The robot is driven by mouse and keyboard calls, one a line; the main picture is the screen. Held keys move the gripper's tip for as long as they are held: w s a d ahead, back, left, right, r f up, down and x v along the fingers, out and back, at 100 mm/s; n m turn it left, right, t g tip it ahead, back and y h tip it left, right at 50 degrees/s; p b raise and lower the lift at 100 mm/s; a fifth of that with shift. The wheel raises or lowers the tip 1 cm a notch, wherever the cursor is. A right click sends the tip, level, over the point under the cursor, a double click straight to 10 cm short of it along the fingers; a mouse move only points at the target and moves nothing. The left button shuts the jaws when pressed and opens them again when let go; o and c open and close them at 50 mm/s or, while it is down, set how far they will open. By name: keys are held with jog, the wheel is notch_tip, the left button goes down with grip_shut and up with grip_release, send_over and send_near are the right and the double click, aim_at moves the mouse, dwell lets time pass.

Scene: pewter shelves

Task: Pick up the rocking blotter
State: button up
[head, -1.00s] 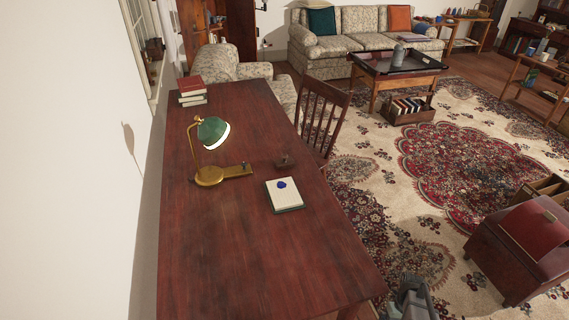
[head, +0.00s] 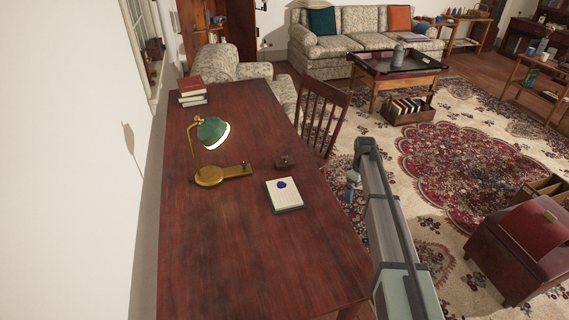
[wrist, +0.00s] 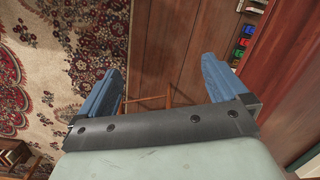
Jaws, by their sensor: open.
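The rocking blotter appears to be the small dark brown wooden piece (head: 285,161) on the desk, right of the lamp base and behind the notepad. It is small in the head view, and I cannot make it out in the wrist view. My gripper (head: 353,188) is off the desk's right edge, beside the wooden chair and to the right of the blotter. In the wrist view my gripper (wrist: 161,65) shows two blue fingers spread wide with nothing between them.
The dark red desk (head: 220,260) has a clear front half. A brass lamp (head: 209,176) with a green shade, a notepad (head: 284,197) with a blue spot and stacked books (head: 192,97) stand on it. A chair (head: 322,115) stands at its right side.

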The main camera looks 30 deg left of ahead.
jog(key=w+a+r+n+t, duration=0.1)
jog(key=w+a+r+n, duration=0.2)
jog(key=a+r, duration=1)
notch_tip(320, 180, up, 7)
jog(key=n+y, duration=0.1)
jog(key=n, duration=0.1)
send_over(284, 154)
jog(key=f, duration=0.8)
jog(key=shift+a, duration=0.3)
jog(key=shift+s+d+f, duration=0.1)
jog(key=shift+d+f, duration=0.1)
jog(key=shift+f, duration=1.2)
jog(key=shift+d+f, duration=0.2)
jog(key=shift+f, duration=1.15)
jog(key=c, duration=0.8)
